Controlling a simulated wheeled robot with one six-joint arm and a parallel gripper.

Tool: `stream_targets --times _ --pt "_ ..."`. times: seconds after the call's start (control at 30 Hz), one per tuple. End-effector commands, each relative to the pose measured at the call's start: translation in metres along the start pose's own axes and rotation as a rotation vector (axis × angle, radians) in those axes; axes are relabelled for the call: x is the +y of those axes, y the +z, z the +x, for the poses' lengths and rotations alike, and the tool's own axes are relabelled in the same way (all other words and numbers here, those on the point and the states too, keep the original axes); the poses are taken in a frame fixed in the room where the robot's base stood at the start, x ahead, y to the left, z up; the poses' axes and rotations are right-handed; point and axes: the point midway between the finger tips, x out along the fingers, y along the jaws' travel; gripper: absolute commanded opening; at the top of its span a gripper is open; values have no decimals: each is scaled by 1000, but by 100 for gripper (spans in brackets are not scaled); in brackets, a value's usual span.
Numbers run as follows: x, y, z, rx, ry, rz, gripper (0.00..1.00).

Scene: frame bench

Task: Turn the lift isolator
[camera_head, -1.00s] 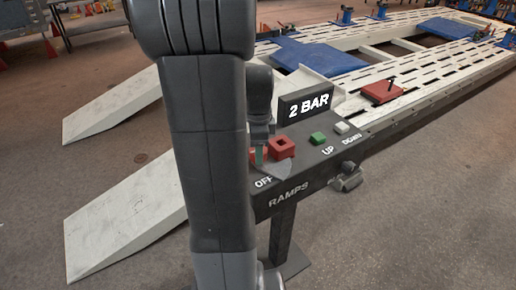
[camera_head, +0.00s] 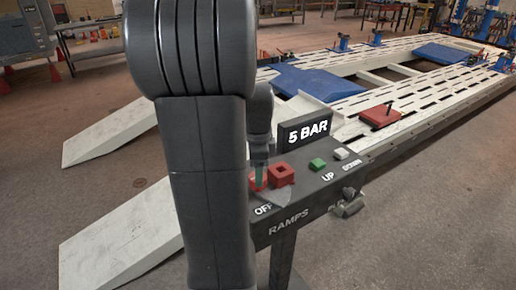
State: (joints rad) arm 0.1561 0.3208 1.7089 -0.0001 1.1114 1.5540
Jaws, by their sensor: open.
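The control panel (camera_head: 325,192) is a dark box on a post, marked OFF, RAMPS, UP and DOWN. A red block with a square recess (camera_head: 281,175) stands on it near the OFF mark. Just left of it is a small red and green part (camera_head: 260,178), perhaps the isolator; my arm hides much of it. My gripper (camera_head: 259,164) is pointed down close above this part, mostly hidden behind my arm. It is open; I cannot tell whether it touches the part. A sign on the panel (camera_head: 308,132) reads 5 BAR.
A green button (camera_head: 317,164) and a white button (camera_head: 340,153) sit to the right on the panel. A long white lift frame (camera_head: 400,95) with blue plates and a red block (camera_head: 381,116) lies behind. Two pale ramps (camera_head: 125,235) lie left. Floor at right is clear.

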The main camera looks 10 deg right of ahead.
Motion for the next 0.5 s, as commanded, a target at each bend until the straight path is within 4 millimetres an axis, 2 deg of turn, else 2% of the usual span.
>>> stream_targets --times 0.3,0.5 --pt "-1 0 -74 0 -7 1 56" --pt "-1 0 -104 0 -4 1 56"
